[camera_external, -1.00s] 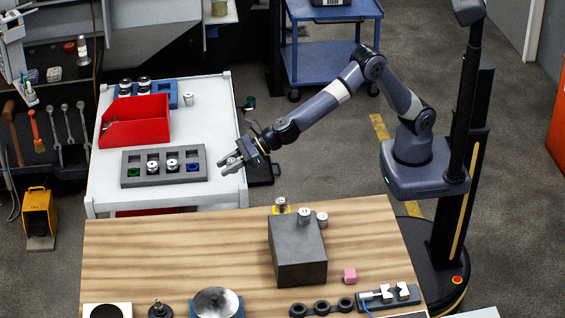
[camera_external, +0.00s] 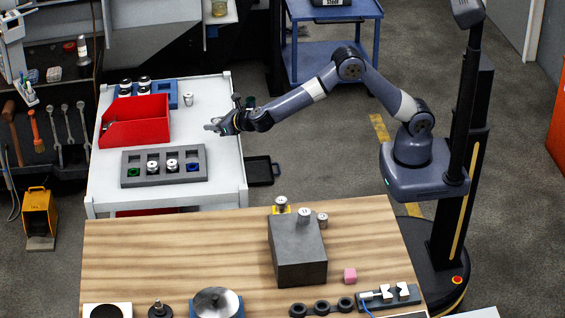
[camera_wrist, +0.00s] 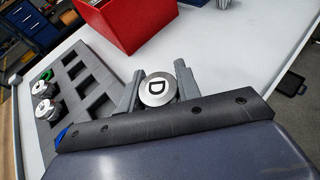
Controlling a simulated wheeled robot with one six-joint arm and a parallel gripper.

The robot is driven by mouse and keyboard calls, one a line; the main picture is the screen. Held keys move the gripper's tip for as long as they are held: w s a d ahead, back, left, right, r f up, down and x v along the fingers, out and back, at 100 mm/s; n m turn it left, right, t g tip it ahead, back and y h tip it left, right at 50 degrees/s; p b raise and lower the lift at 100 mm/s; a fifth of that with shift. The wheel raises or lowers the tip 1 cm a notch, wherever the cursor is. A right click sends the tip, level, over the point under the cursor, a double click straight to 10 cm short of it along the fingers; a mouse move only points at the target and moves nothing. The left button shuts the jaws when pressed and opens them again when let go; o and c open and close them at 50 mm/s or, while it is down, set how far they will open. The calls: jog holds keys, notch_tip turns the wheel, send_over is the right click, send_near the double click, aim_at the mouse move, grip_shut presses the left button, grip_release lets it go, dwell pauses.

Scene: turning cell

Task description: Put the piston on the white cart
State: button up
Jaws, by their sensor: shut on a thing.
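The piston (camera_wrist: 157,90), a silver disc-topped part marked "D", sits between the two fingers of my gripper (camera_wrist: 155,88) in the wrist view. My gripper (camera_external: 212,127) is shut on it. In the external view the gripper is above the right part of the white cart (camera_external: 222,150), right of the red bin, and the held piston cannot be made out there. The cart's white top (camera_wrist: 225,60) shows behind the piston in the wrist view. The piston's lower part is hidden, and I cannot tell its height over the cart.
The cart carries a red bin (camera_external: 137,128), a grey tray (camera_external: 196,153) with several parts, a blue rack (camera_external: 168,92) and a loose piston (camera_external: 188,99). The wooden table (camera_external: 180,250) in front bears a grey block (camera_external: 300,255). The cart's right strip is bare.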

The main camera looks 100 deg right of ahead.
aim_at(218, 143)
jog(key=shift+f, duration=2.75)
jog(key=shift+f, duration=0.15)
jog(key=o, duration=1)
jog(key=shift+r, duration=0.25)
jog(key=shift+s+a, duration=0.3)
jog(key=b+v, duration=0.2)
jog(key=v, duration=0.9)
jog(key=shift+s+a, duration=0.1)
jog(key=shift+o, duration=0.7)
